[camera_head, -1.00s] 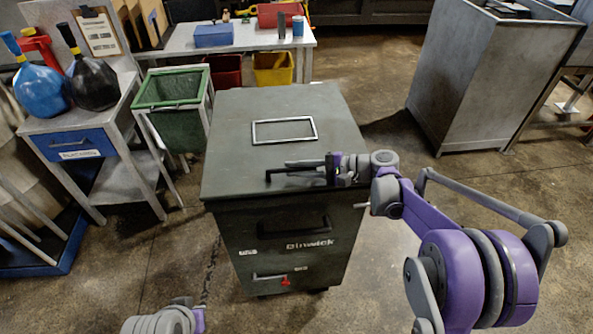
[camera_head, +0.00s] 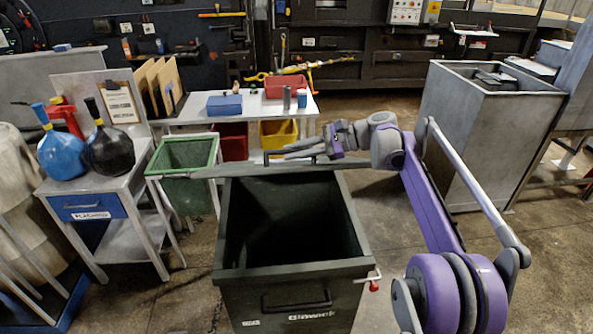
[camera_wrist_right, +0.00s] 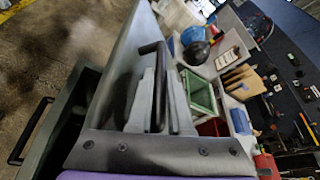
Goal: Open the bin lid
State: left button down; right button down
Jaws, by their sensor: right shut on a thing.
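The dark green bin (camera_head: 228,260) stands in the middle of the head view with its dark inside showing. Its lid (camera_head: 240,171) is raised at the back and shows nearly edge-on. My right gripper (camera_head: 290,151) is at the lid's raised edge, shut on the lid handle, of which little shows there. In the right wrist view, the black handle bar (camera_wrist_right: 161,85) crosses the grey fingers (camera_wrist_right: 153,98) of my right gripper beside the lid panel (camera_wrist_right: 125,55). The exact contact is partly hidden. My left gripper is out of view.
A green open container (camera_head: 185,190) on a stand and a cart (camera_head: 110,185) with two bottles stand left. A white table (camera_head: 200,117) with red and yellow bins below is behind. A tall grey metal container (camera_head: 480,140) stands right. Floor is clear right of the bin.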

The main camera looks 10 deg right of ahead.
jog(key=shift+w+r, duration=1)
jog(key=shift+r, duration=0.2)
jog(key=c, duration=1.1)
grip_release()
